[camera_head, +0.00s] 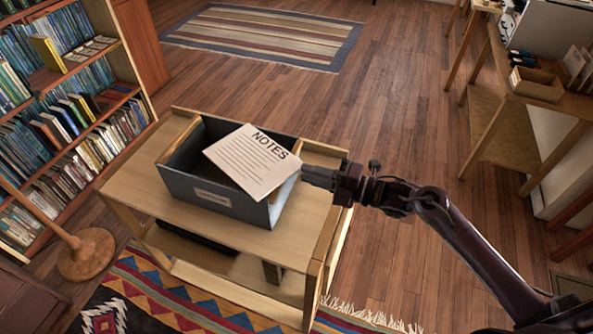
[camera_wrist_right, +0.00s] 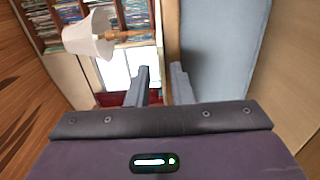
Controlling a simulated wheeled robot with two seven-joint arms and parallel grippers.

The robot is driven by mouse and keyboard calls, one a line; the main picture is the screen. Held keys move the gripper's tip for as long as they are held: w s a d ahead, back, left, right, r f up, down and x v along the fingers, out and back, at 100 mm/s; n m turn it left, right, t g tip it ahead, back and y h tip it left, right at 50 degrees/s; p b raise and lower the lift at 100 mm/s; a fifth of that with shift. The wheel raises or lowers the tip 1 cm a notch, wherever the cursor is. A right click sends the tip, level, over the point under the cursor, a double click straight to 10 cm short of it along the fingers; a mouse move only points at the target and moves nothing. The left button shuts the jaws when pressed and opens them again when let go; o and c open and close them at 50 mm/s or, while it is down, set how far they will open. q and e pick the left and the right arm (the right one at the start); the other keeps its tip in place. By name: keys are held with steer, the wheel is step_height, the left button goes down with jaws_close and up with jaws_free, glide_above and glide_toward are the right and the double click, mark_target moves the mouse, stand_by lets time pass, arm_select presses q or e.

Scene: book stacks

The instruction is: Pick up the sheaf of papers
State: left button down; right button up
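The sheaf of papers (camera_head: 252,160) is a cream sheet headed "NOTES" with printed lines. In the head view it lies tilted across the top of a grey-blue open bin (camera_head: 225,200). My right gripper (camera_head: 310,176) is just right of the bin and papers, apart from the sheaf as far as I can tell. In the right wrist view its two fingers (camera_wrist_right: 160,88) stand apart with a gap between them, and nothing is clearly held. A blue-grey surface (camera_wrist_right: 222,45), probably the bin, is right of the fingers. My left gripper is not in view.
The bin stands on a wooden cart (camera_head: 285,245). A bookshelf (camera_head: 75,110) and a lamp base (camera_head: 88,257) are at left; the lampshade (camera_wrist_right: 88,37) shows in the wrist view. A desk (camera_head: 540,100) is at right. Bare floor (camera_head: 400,120) lies between.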

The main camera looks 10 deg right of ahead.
mark_target(297, 170)
steer(key=shift+b+x, duration=0.65)
steer(key=shift+x, duration=0.8)
jaws_close()
